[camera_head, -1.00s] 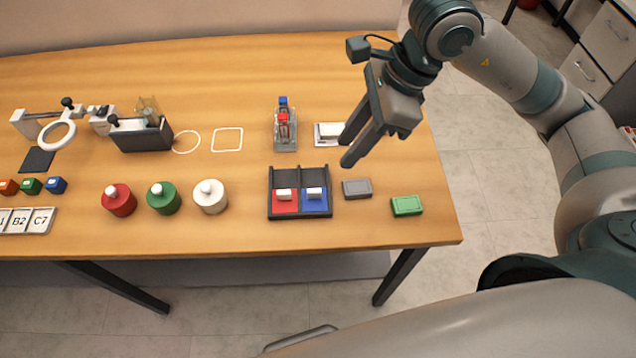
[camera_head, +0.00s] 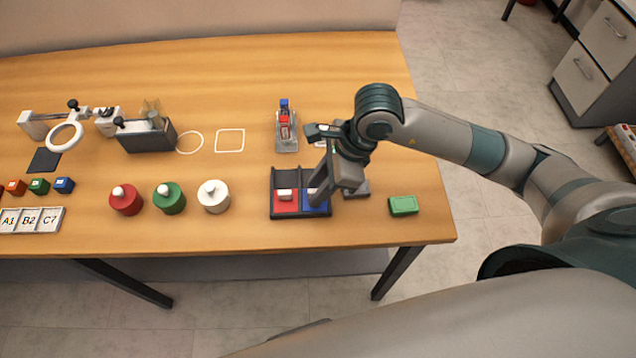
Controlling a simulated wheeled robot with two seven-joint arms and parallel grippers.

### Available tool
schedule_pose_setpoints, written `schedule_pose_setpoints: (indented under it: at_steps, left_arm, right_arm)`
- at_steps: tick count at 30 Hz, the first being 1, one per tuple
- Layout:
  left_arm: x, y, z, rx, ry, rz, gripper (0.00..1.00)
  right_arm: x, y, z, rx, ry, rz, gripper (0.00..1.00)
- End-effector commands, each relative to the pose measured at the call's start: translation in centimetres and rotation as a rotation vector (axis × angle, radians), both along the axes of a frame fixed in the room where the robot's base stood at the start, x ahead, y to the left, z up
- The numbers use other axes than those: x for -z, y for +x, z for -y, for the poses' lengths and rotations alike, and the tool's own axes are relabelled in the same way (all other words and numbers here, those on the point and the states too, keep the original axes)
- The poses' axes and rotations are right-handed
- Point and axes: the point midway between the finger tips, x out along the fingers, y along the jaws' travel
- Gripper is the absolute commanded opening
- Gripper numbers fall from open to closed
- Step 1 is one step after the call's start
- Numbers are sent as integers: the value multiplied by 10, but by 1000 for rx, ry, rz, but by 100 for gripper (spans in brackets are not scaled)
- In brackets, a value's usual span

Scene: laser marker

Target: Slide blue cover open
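The black two-bay tray (camera_head: 272,205) sits near the front right of the table. Its blue cover (camera_head: 317,210) lies in the right bay's front part, beside the red cover (camera_head: 285,208) in the left bay. Each cover has a white knob. My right gripper (camera_head: 314,197) points down at the blue cover, with its fingertips at the knob. The fingers hide most of that knob and the bay behind it, so I cannot tell whether they grip it. My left gripper is not in view.
A green box (camera_head: 403,205) lies right of the tray, and a grey block (camera_head: 358,188) is partly behind my gripper. White (camera_head: 213,197), green (camera_head: 169,198) and red (camera_head: 125,200) jars stand to the left. A clear holder (camera_head: 287,140) stands behind the tray.

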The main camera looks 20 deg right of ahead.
Motion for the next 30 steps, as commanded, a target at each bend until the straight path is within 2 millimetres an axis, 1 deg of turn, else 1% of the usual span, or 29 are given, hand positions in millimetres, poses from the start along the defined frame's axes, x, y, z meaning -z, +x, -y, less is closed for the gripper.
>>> schedule_pose_setpoints:
  at_steps: [9, 11, 12, 13, 19, 23, 29, 30]
  left_arm:
    - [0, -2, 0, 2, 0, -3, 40]
    - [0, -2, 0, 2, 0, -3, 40]
    - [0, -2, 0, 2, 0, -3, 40]
    - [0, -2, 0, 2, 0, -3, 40]
    - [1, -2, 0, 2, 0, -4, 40]
    - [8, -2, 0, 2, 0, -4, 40]
    - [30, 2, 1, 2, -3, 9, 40]
    - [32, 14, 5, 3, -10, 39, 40]
  right_arm:
    - [2, 0, -1, 0, 0, 0, 29]
    - [1, 0, -1, 0, 0, 0, 15]
    - [1, 0, -1, 0, 0, 0, 5]
    - [1, 0, -1, 0, 0, 0, 0]
    - [2, 1, -1, 0, 1, 0, 0]
    - [4, 6, 1, 0, 1, 1, 0]
    - [7, 31, 8, 2, 0, 5, 0]
    - [7, 37, 10, 2, -1, 6, 0]
